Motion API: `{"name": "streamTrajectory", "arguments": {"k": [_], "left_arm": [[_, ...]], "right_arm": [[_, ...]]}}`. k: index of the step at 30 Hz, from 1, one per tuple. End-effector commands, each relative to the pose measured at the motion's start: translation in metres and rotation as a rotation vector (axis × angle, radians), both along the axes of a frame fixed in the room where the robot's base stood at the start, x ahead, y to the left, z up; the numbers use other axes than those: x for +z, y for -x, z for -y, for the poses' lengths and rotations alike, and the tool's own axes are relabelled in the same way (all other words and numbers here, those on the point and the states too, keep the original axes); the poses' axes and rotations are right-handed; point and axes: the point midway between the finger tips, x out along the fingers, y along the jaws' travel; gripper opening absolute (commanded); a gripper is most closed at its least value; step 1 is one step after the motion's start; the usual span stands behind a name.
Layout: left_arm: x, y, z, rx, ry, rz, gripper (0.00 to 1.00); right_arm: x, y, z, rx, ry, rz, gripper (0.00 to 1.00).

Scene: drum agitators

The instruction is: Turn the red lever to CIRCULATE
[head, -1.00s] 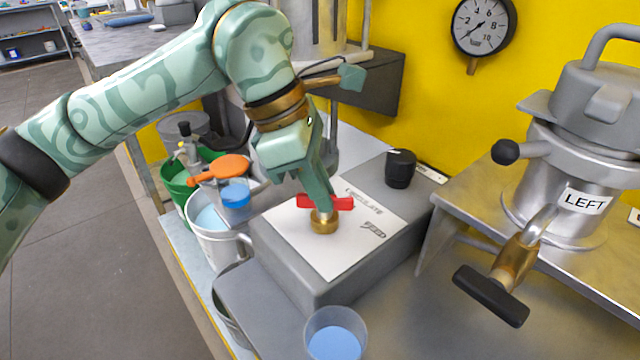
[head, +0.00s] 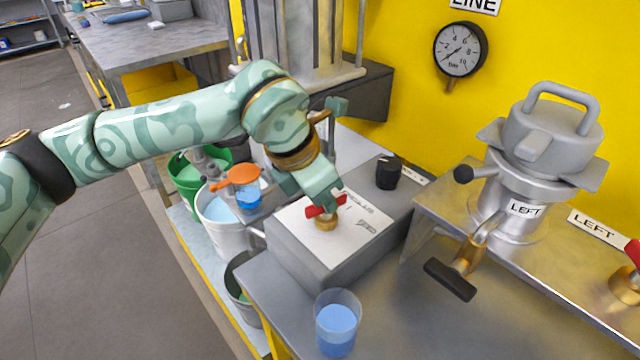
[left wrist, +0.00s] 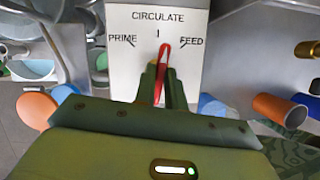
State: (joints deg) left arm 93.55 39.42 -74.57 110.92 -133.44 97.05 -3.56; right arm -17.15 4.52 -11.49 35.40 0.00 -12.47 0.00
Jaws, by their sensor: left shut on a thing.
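The red lever (head: 326,207) sits on a brass valve hub (head: 327,223) on a white label plate (head: 355,236), on top of a grey box. In the left wrist view the plate (left wrist: 125,15) reads PRIME at left, CIRCULATE at top and FEED at right. The lever (left wrist: 162,72) points up towards the CIRCULATE mark, its tip slightly right of that mark. My left gripper (head: 324,205) is shut on the lever from above; its fingers (left wrist: 161,84) flank the lever and hide its lower part. My right gripper is not in view.
A black knob (head: 389,172) stands on the box behind the plate. A cup of blue liquid (head: 337,325) stands in front. Buckets (head: 222,235) and an orange-topped item (head: 235,176) are at left. A steel vessel labelled LEFT (head: 510,190) stands at right.

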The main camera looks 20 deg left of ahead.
Motion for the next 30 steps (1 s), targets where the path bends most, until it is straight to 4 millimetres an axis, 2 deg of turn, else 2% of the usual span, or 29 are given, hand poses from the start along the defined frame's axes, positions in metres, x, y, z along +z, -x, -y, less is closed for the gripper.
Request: {"name": "streamTrajectory", "arguments": {"k": [1, 9, 27, 28, 30], "left_arm": [[0.005, 0.001, 0.000, 0.027, -0.001, 0.003, 0.00], [0.003, 0.001, 0.001, 0.146, 0.000, 0.002, 0.00], [0.000, 0.000, 0.001, 0.183, 0.001, 0.002, 0.00], [0.000, 0.000, 0.001, 0.183, 0.001, 0.002, 0.20], [0.000, 0.000, 0.001, 0.183, 0.001, 0.002, 0.34]], "right_arm": [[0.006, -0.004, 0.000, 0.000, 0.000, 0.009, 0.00], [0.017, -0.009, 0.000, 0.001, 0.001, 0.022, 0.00], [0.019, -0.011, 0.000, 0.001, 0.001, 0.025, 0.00], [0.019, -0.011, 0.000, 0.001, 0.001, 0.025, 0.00], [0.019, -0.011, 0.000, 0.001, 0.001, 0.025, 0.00]]}}
